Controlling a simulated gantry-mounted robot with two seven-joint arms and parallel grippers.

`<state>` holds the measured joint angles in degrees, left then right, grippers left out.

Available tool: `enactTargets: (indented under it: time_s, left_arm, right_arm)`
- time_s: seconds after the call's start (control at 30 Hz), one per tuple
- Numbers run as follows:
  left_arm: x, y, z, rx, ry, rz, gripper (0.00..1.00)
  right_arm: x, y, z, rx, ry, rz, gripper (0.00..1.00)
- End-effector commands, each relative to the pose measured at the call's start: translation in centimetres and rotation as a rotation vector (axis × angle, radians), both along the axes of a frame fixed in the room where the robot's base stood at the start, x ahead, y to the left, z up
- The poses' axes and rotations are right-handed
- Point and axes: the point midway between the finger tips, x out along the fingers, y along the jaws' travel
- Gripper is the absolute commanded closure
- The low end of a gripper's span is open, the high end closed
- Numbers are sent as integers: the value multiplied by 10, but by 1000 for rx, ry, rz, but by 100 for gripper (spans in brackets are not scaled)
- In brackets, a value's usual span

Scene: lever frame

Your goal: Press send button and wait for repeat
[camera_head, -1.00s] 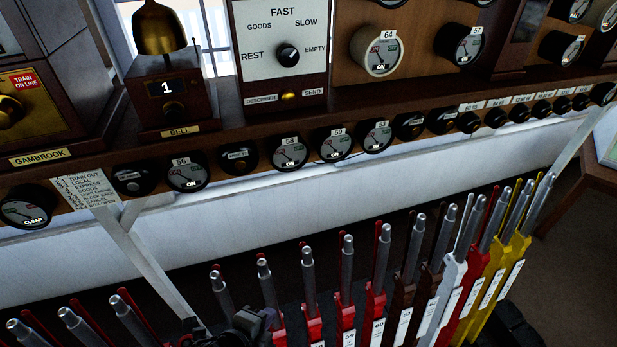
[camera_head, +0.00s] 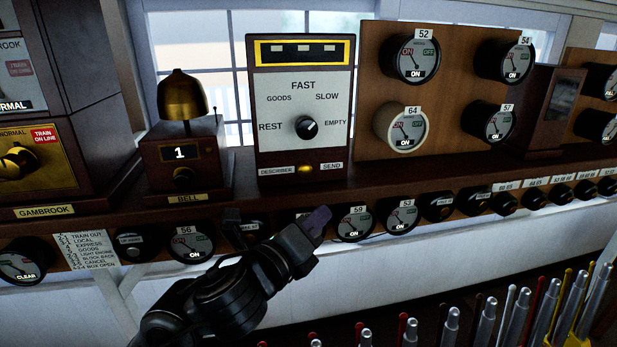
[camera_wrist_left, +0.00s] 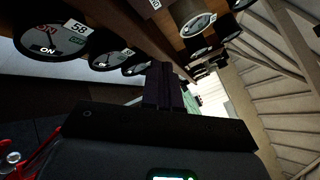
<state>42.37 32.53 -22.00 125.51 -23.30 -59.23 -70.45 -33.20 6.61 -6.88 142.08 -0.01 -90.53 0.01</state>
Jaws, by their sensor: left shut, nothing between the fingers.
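The describer box (camera_head: 303,110) stands on the wooden shelf in the head view, with a pale dial face. Its black knob (camera_head: 307,127) points between SLOW and EMPTY. The brass send button (camera_head: 304,169) sits at its foot, between the DESCRIBER and SEND labels. My left gripper (camera_head: 318,222) is shut and empty, below and slightly right of the button, in front of the shelf's front edge and apart from the button in the picture. Its fingers also show in the left wrist view (camera_wrist_left: 163,85), pointing away from the camera. My right gripper is not in view.
A bell box (camera_head: 187,165) with a brass bell stands left of the describer. Indicator dials such as 59 (camera_head: 355,223) line the shelf front. Dial 58 (camera_wrist_left: 50,42) shows close in the wrist view. A panel of dials (camera_head: 455,85) stands right. Lever tops (camera_head: 485,320) rise below.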

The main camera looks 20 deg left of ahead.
Motion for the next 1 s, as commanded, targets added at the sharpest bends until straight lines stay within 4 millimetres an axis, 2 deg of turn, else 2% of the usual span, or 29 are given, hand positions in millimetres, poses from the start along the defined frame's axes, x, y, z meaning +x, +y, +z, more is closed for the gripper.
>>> enactTargets:
  time_s: [0.1,0.23,0.67,1.0]
  left_arm:
    - [-2,1,16,1,-31,2,100]
    - [-3,1,22,0,-43,2,100]
    - [-1,2,22,-1,-44,1,100]
    - [22,17,22,-2,-42,3,100]
  right_arm:
    - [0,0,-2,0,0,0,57]
    - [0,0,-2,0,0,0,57]
    - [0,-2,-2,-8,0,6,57]
    - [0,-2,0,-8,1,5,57]
